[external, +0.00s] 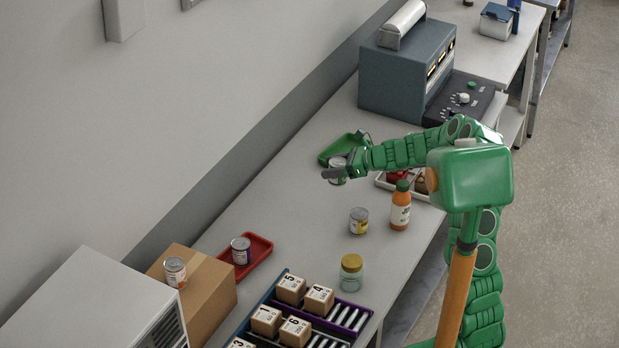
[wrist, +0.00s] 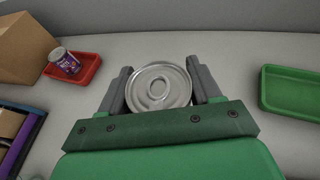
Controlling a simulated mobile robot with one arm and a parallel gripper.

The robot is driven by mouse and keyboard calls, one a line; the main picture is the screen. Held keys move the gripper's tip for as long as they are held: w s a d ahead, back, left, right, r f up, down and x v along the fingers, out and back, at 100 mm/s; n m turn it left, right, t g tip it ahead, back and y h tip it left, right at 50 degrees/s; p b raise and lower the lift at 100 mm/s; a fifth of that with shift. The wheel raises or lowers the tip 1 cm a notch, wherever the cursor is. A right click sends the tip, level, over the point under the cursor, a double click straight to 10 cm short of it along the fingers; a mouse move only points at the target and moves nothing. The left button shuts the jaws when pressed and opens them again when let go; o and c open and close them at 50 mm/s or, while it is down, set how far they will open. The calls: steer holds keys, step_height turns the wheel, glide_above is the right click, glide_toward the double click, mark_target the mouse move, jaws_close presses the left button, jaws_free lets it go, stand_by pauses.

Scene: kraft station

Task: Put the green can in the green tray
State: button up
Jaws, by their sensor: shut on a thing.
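My gripper (external: 341,172) is shut on a can (external: 337,162), with one finger on each side of it in the wrist view. There the held can (wrist: 158,88) shows its silver lid with a pull ring; its label colour is hidden there and too small to tell in the external view. The green tray (external: 342,148) lies on the bench just beyond my gripper, partly behind the arm. In the wrist view the green tray (wrist: 292,91) is empty where visible and lies right of the held can, apart from it.
A red tray (external: 262,246) holds a purple-labelled can (wrist: 65,62). Another can (external: 175,271) stands on a cardboard box (external: 208,293). A yellow-labelled can (external: 358,221), an orange bottle (external: 400,207) and a jar (external: 351,272) stand on the bench. A machine (external: 405,75) stands beyond the green tray.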

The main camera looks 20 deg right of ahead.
steer(key=w+d+r+m+t+h, duration=0.1)
steer(key=w+d+r, duration=0.2)
steer(key=w+d, duration=0.85)
glide_above(341, 141)
steer(key=s+a, duration=0.2)
steer(key=s, duration=0.4)
steer(key=shift+f, duration=4.8)
steer(key=shift+w+f, duration=0.3)
steer(key=shift+f, duration=1.6)
steer(key=shift+f, duration=0.15)
steer(key=o, duration=1.2)
steer(key=shift+c, duration=0.2)
